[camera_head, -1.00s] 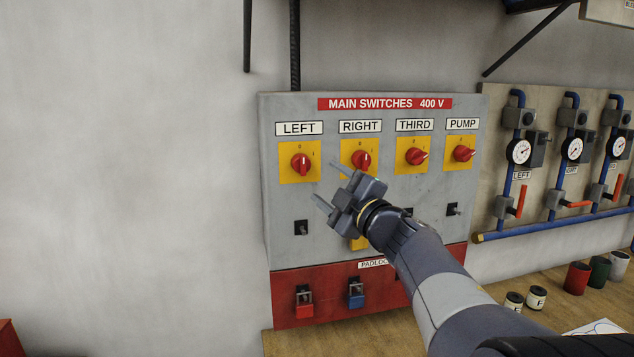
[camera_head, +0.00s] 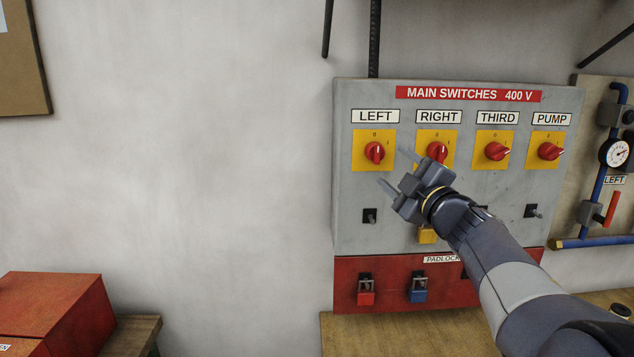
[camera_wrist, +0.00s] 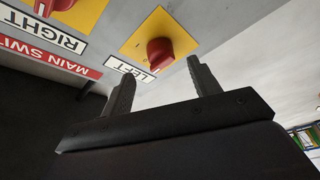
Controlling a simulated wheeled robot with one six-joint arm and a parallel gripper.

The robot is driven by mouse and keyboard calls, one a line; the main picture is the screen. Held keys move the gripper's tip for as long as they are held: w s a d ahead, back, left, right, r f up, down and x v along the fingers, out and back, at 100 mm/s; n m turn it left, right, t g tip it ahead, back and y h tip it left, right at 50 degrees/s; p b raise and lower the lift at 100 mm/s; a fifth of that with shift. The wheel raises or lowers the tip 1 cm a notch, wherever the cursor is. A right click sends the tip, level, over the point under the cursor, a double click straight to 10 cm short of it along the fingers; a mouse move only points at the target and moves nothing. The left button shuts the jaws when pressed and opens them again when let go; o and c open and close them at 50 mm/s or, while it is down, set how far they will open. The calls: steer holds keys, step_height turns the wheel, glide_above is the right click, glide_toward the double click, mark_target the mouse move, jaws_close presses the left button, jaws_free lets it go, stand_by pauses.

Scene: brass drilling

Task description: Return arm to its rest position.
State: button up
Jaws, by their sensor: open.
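My gripper (camera_head: 393,172) is open and empty in front of the grey main switch panel (camera_head: 352,215). In the head view its fingers point up and left, between the LEFT switch (camera_head: 375,152) and the RIGHT switch (camera_head: 437,152). My forearm reaches in from the lower right and hides part of the panel, including most of a yellow padlock (camera_head: 427,236) below RIGHT. In the wrist view the two fingers (camera_wrist: 160,82) stand wide apart, and the red LEFT knob (camera_wrist: 160,53) on its yellow plate shows beyond them. Nothing is between the fingers.
The THIRD switch (camera_head: 497,151) and PUMP switch (camera_head: 550,151) are to the right. A red padlock (camera_head: 366,298) and a blue padlock (camera_head: 418,296) hang on the red lower strip. Blue pipes with gauges (camera_head: 614,153) are at far right. A red box (camera_head: 55,312) stands lower left.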

mark_target(379, 155)
steer(key=p+x, duration=0.1)
steer(key=x, duration=0.5)
steer(key=shift+s, duration=0.1)
